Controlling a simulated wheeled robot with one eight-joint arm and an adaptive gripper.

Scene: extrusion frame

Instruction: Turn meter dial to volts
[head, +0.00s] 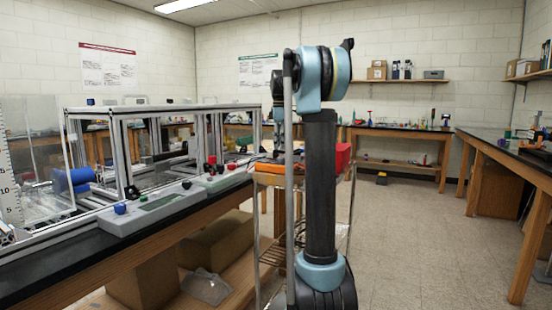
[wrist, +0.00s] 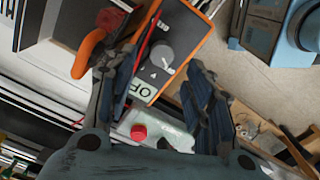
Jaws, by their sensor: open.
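The meter (wrist: 184,43) shows in the wrist view as a dark grey face with an orange edge. Its round grey dial (wrist: 161,55) has a white pointer mark and small white marks around it. Part of its display (wrist: 140,89) shows letters that seem to begin "OF"; the rest is hidden by a finger. My gripper (wrist: 162,72) is open and empty, with its fingers on either side of the dial in the picture. I cannot tell the gap to the dial. In the head view an orange-edged body, likely the meter (head: 280,168), lies on the cart, partly behind my arm.
A curved orange object (wrist: 89,52) and a red lead (wrist: 150,28) are close to the left finger. A box with a red button (wrist: 138,132) lies below the meter in the wrist view. An aluminium frame (head: 190,110) stands on the bench left of the cart.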

